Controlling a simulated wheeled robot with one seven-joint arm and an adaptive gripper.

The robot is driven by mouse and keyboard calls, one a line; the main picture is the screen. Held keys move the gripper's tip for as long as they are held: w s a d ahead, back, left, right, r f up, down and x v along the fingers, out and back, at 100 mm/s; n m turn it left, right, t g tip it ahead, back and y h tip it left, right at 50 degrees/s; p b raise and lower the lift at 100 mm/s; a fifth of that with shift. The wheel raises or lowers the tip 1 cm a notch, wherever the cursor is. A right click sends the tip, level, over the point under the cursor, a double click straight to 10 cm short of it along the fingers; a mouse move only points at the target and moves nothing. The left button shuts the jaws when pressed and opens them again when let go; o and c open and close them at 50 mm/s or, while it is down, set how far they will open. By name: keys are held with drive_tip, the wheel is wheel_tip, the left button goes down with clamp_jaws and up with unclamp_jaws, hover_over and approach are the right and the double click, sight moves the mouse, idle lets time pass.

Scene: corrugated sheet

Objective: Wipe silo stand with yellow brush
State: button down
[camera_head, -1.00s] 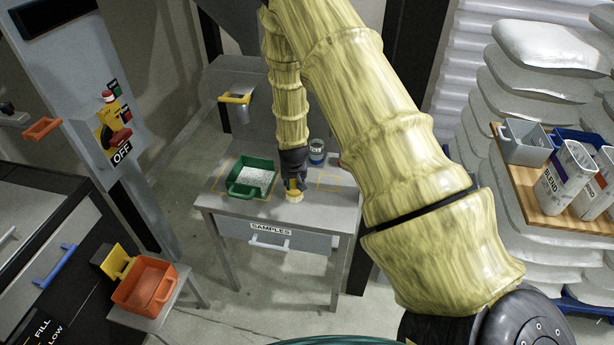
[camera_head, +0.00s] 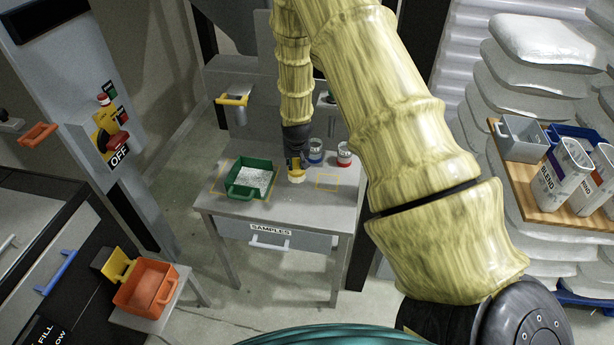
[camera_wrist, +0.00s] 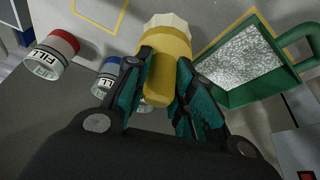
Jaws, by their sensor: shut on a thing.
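My gripper (camera_head: 296,168) is shut on the yellow brush (camera_head: 296,178), which has pale bristles pointing down at the top of the grey silo stand (camera_head: 286,212). In the wrist view my gripper's fingers (camera_wrist: 160,95) clasp the brush's yellow handle (camera_wrist: 168,75), and the bristles (camera_wrist: 168,22) show beyond it. The bristles are at or very near the stand's top; I cannot tell if they touch. The stand has a drawer front labelled SAMPLES.
A green tray of pale granules (camera_head: 250,178) stands just left of the brush. A blue-banded can (camera_head: 315,152) and a red-banded can (camera_head: 344,154) stand behind, right. An orange bin (camera_head: 146,288) is at lower left. Yellow outlined squares (camera_head: 328,182) mark the stand's top.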

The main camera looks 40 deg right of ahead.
drive_tip(key=shift+a+r+p, duration=0.15)
drive_tip(key=shift+r+p, duration=0.45)
drive_tip(key=shift+r, duration=0.9)
